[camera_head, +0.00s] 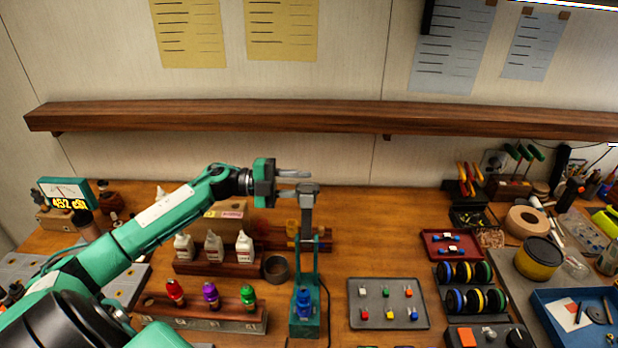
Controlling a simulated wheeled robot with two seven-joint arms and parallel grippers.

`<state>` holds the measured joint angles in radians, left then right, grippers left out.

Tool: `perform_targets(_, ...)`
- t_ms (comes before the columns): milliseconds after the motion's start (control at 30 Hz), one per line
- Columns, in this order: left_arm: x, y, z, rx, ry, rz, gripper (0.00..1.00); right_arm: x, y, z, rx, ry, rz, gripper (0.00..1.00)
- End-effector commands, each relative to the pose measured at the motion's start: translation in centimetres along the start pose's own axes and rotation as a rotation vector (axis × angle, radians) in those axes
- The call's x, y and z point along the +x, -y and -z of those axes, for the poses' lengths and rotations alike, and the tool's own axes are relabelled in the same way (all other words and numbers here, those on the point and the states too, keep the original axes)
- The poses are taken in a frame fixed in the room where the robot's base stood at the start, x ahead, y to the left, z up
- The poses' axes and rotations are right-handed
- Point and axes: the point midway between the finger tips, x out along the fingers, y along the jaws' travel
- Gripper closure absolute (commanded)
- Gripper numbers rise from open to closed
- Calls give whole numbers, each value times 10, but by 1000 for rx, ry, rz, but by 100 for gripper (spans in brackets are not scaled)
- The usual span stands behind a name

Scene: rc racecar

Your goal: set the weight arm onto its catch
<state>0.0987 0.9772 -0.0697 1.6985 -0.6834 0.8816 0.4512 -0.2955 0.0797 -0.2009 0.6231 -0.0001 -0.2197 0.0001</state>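A teal stand (305,272) rises at the centre of the bench, with a blue piece (304,300) low on its front. A grey upright arm (307,222), which looks like the weight arm, stands at its top and ends in a wider grey head (308,188). My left gripper (296,182) reaches in from the left at the height of this head. Its two fingers point right and are apart, with no object visible between them. The lower finger overlaps the head's left side; I cannot tell if they touch. The catch cannot be made out. My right gripper is out of view.
White bottles (214,248) stand left of the stand, with a rack of coloured bottles (210,308) in front. A grey tray (388,304) of small coloured parts lies to the right. A wooden shelf (250,117) spans the wall above. Bare bench (385,240) shows right of the stand.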

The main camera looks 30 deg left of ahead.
Motion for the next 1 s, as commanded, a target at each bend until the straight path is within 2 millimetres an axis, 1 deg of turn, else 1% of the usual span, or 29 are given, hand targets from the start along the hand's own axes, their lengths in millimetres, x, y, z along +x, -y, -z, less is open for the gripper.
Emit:
perform_targets(33,7,4,1,0,-1,3,67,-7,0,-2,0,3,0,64)
perform_targets(200,21,1,0,0,0,1,67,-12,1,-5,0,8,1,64)
perform_targets(333,25,0,0,0,0,1,67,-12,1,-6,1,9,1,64)
perform_targets(533,25,0,0,0,1,0,67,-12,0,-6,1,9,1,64)
perform_targets(567,25,0,0,0,1,0,69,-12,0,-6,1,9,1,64)
perform_targets(700,25,0,0,0,1,0,97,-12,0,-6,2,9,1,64)
perform_targets(733,25,0,0,0,1,0,100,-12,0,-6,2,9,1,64)
perform_targets(1000,25,0,-1,5,1,0,100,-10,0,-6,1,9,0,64)
